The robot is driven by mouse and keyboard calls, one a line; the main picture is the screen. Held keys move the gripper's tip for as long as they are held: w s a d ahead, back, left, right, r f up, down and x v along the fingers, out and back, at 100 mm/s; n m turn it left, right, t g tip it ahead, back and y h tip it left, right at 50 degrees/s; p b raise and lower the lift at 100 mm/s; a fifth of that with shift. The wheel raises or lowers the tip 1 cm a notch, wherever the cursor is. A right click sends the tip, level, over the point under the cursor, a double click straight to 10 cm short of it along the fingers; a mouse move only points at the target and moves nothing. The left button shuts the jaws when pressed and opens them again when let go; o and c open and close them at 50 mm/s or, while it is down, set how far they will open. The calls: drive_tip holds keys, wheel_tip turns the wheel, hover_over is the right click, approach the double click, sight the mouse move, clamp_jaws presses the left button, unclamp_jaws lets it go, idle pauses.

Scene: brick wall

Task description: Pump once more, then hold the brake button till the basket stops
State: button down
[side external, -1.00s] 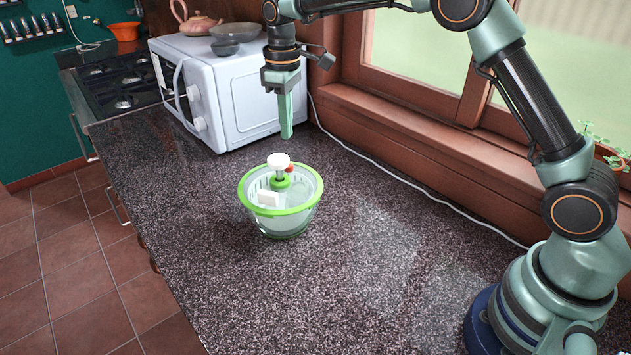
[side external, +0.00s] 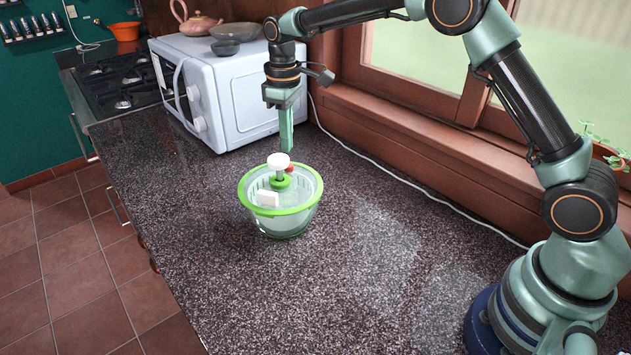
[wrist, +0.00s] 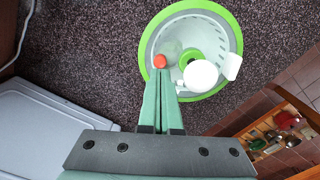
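The salad spinner (side external: 247,203), a clear bowl with a lime-green rim and a basket inside, stands upright on the counter. Its white pump knob (side external: 279,161) stands raised on a green hub at the centre; it also shows in the wrist view (wrist: 200,75). The red brake button (side external: 290,168) is beside the knob, and is clear in the wrist view (wrist: 160,61). A white block (side external: 267,199) shows at the near-left side of the spinner. My gripper (side external: 286,150) is shut and empty, pointing down just above the red button, seemingly not touching it.
A white microwave (side external: 235,95) stands behind, left of my gripper, with bowls and a teapot on top. A white cable (side external: 400,180) runs along the window side. The counter (side external: 230,290) around the spinner is clear; its front edge lies to the left.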

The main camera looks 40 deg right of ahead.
drive_tip(key=shift+f, duration=2.15)
idle(0.7)
wheel_tip(320, 180, up, 9)
idle(1.1)
drive_tip(key=shift+r, duration=0.1)
